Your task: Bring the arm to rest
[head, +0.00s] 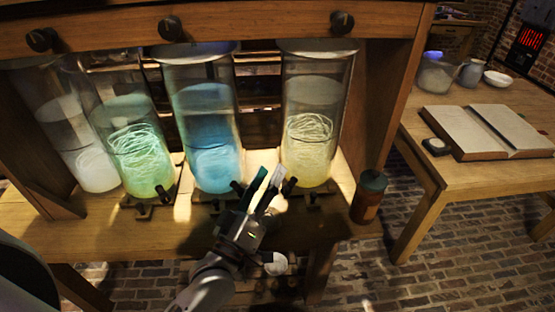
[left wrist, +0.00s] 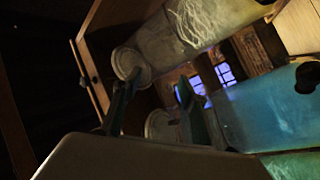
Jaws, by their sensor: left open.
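My left gripper (head: 262,192) is open in front of the jar shelf, between the blue jar and the yellow jar, with nothing seen between its fingers. The blue jar (head: 208,125) stands behind it to the left. The yellow jar (head: 312,110) stands behind it to the right. The left wrist view is tilted and dark; the gripper's fingers (left wrist: 150,95) show there, with the yellow jar (left wrist: 195,30) above and the blue jar (left wrist: 265,110) at the right. My right gripper is in neither view.
A green jar (head: 135,145) and a pale jar (head: 80,140) stand further left. A brown bottle (head: 368,197) stands at the shelf's right end. A side table (head: 465,178) at the right bears an open book (head: 468,133). Brick floor (head: 450,270) is clear in front of it.

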